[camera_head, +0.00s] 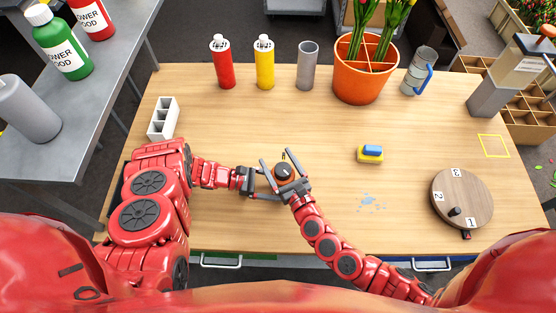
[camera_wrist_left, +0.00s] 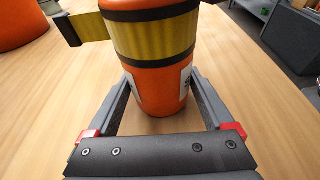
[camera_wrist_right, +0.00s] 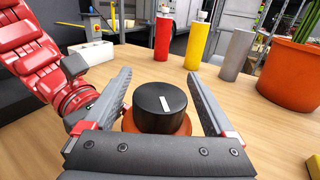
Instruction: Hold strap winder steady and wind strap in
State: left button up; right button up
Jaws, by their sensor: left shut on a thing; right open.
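The strap winder (camera_head: 285,173) stands upright on the table between my two grippers. In the left wrist view it is an orange cylinder (camera_wrist_left: 158,88) with black bands and a yellow strap wound around it. A short end of the yellow strap (camera_wrist_left: 90,28) sticks out to the left. My left gripper (camera_wrist_left: 160,95) is shut on the winder's body, one finger on each side. The black knob (camera_wrist_right: 162,107) on top, with a white mark, shows in the right wrist view. My right gripper (camera_wrist_right: 165,90) is open, its fingers on either side of the knob and apart from it.
A yellow and blue sponge (camera_head: 371,153) and a small wet patch (camera_head: 372,202) lie to the right. A round wooden turntable (camera_head: 462,197) is at the far right. Red (camera_head: 222,62) and yellow bottles (camera_head: 264,62), a grey cylinder (camera_head: 307,66) and an orange pot (camera_head: 364,82) line the back.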

jog(key=c, duration=1.4)
jog(key=shift+r, duration=0.1)
